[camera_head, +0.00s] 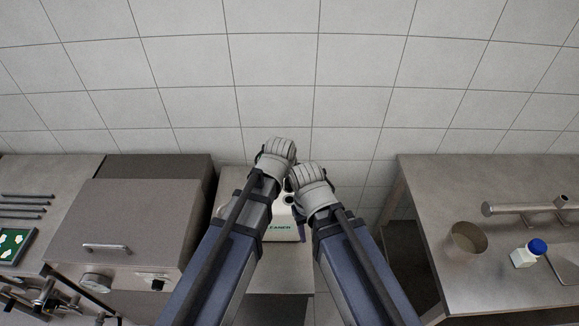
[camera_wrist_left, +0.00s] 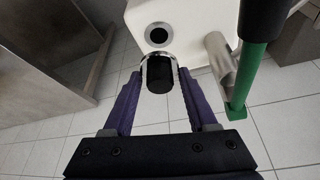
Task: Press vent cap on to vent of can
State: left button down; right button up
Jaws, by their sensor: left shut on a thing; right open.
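The white can (camera_head: 284,232), with green lettering, stands on the narrow middle table, partly hidden by my arms. My left gripper (camera_wrist_left: 158,80) has purple fingers shut on a small dark cylindrical piece, seemingly the vent cap (camera_wrist_left: 158,74), close beside that fitting. Whether they touch I cannot tell. My right gripper (camera_head: 301,224) is open beside the can's right side, its fingertips mostly hidden. The left fingertips are hidden in the head view.
A steel cabinet (camera_head: 132,225) stands left of the can. A steel table (camera_head: 500,270) on the right holds a beaker (camera_head: 467,240) and a blue-capped white bottle (camera_head: 527,253). In the left wrist view, a grey cylinder (camera_wrist_left: 219,60) and a green bar (camera_wrist_left: 245,78) crowd the can's right side.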

aim_at(290, 197)
pick_arm(q)
jog(key=shift+w, duration=0.4)
jog(key=shift+s+r, duration=0.2)
jog(key=shift+s, duration=0.05)
jog(key=shift+w+f, duration=0.15)
jog(key=shift+f, duration=0.15)
jog(key=shift+f+b, duration=0.7)
jog(key=shift+b, duration=0.25)
jog(key=shift+f+b, duration=1.85)
jog(key=shift+f, duration=0.05)
pick_arm(e)
jog(key=shift+w+f, duration=0.15)
jog(key=shift+f, duration=1.25)
jog(key=shift+w+f, duration=0.1)
jog(key=shift+f, duration=1.25)
pick_arm(q)
jog(key=shift+f+b, duration=0.8)
jog(key=shift+b, duration=0.05)
pick_arm(e)
jog(key=shift+f, duration=0.8)
pick_arm(q)
jog(key=shift+f, duration=0.15)
jog(key=shift+c, duration=0.5)
grip_release()
pick_arm(e)
jog(key=shift+f, duration=0.15)
